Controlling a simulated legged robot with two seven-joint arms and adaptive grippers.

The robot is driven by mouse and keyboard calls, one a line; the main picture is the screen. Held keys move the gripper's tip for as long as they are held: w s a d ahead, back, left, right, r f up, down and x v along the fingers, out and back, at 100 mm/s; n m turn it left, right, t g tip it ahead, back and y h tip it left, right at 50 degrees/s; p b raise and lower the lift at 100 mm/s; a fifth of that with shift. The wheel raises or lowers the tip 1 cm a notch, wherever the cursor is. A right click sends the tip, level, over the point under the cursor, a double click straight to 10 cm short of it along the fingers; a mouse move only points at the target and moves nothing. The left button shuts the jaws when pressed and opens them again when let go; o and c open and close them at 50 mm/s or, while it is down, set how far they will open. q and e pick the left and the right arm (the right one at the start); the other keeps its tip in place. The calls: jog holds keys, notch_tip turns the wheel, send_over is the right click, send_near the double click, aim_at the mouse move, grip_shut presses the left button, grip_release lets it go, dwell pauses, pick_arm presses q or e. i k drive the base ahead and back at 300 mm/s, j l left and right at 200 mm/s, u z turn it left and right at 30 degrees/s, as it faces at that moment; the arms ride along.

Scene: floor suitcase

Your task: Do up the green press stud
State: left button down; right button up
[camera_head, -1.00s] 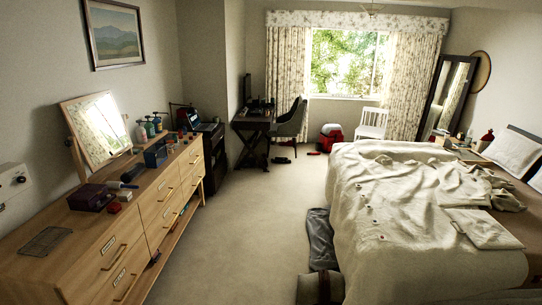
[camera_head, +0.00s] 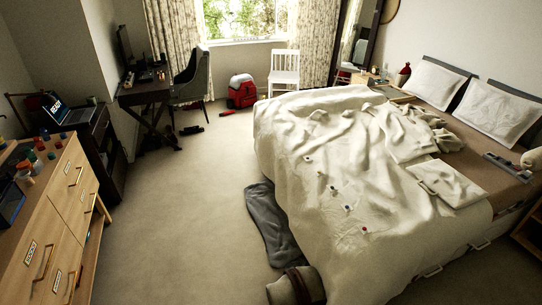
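Several small dots that look like press studs lie in a slanting row on the cream cover (camera_head: 290,125) of the bed. One small dark stud (camera_head: 307,158) is at the upper end of the row and a reddish one (camera_head: 363,230) at the lower end. A dark bluish stud (camera_head: 347,206) is near the lower end. They are too small for me to tell which is green, or whether any is done up. Neither of my grippers is in view.
A wooden dresser (camera_head: 62,200) stands at the left. Carpet (camera_head: 180,220) is free between it and the bed. A dark grey cloth (camera_head: 268,225) and a rolled bundle (camera_head: 295,288) lie by the bed's left side. A red bag (camera_head: 241,92) and white chair (camera_head: 284,68) stand farther back.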

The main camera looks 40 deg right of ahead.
aim_at(331, 187)
jog(key=i+z, duration=0.3)
jog(key=i, duration=0.25)
jog(key=i+j+z, duration=0.1)
jog(key=i+z, duration=0.25)
jog(key=i, duration=0.15)
jog(key=i+j+z, duration=0.3)
jog(key=i, duration=0.2)
jog(key=i+z, duration=0.15)
jog(key=z, duration=0.3)
jog(key=i+j+z, duration=0.1)
jog(key=z, duration=0.35)
jog(key=i+j+z, duration=0.15)
jog(key=z, duration=0.25)
jog(key=i+j+z, duration=0.2)
jog(key=z, duration=0.25)
jog(key=j+z, duration=0.2)
jog(key=z, duration=0.25)
jog(key=i+j+z, duration=0.1)
jog(key=z, duration=0.25)
jog(key=j+z, duration=0.3)
jog(key=i+j+z, duration=0.1)
jog(key=j+z, duration=0.25)
